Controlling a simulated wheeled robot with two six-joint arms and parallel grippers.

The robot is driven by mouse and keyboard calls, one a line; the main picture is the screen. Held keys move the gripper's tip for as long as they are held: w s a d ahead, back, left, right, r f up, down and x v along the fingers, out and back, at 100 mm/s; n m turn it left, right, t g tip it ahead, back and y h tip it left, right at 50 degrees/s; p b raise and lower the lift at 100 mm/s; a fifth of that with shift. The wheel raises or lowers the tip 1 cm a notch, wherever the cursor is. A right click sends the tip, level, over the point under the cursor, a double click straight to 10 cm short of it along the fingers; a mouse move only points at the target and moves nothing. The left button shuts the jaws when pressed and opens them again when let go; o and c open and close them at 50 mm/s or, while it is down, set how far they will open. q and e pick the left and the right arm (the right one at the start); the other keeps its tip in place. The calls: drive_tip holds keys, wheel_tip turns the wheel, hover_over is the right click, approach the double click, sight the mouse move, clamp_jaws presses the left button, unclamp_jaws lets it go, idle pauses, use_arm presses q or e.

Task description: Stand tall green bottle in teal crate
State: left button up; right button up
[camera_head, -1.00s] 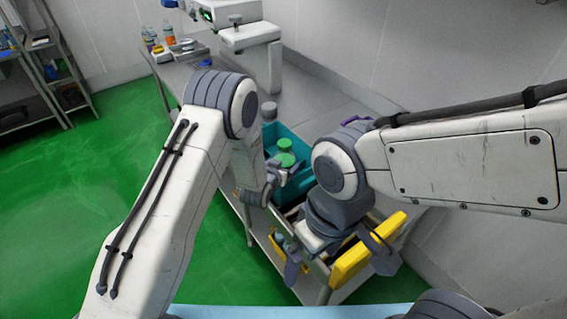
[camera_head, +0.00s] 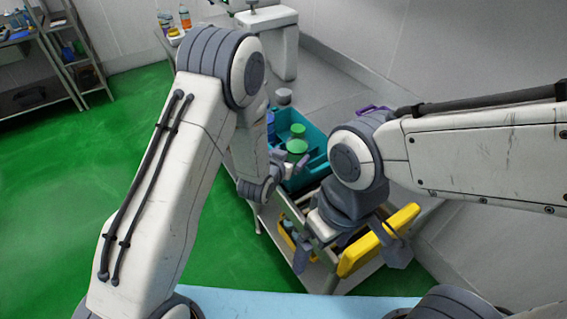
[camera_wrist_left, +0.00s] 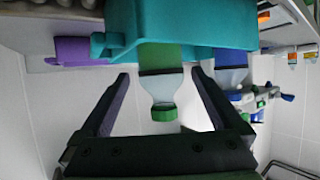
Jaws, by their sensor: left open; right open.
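The tall green bottle (camera_head: 296,146) has a green cap, a clear shoulder and a green band. It stands in the teal crate (camera_head: 317,138) on the cart. In the left wrist view, which is upside down, the bottle (camera_wrist_left: 162,88) hangs cap down from the crate (camera_wrist_left: 219,24). My left gripper (camera_head: 276,165) is open beside the crate. Its fingers show on either side of the bottle in the wrist view, with gaps on both sides. The bottle's base is hidden in the crate. My right gripper (camera_head: 372,243) is open near the yellow crate.
A yellow crate (camera_head: 378,241) is at the cart's near end. A grey-capped item (camera_head: 283,97) stands behind the teal crate. A blue-banded bottle (camera_wrist_left: 232,73) and a purple item (camera_wrist_left: 80,51) flank the green bottle in the wrist view. Green floor lies left.

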sight(294, 148)
use_arm(q)
drive_tip(key=b+v, duration=0.1)
drive_tip(key=v, duration=0.5)
idle(0.4)
drive_tip(key=p+x, duration=0.3)
drive_tip(key=x, duration=0.9)
drive_tip(key=shift+r, duration=0.6)
drive_tip(key=shift+r+b, duration=0.3)
drive_tip(key=shift+r, duration=0.05)
drive_tip(key=shift+f, duration=0.1)
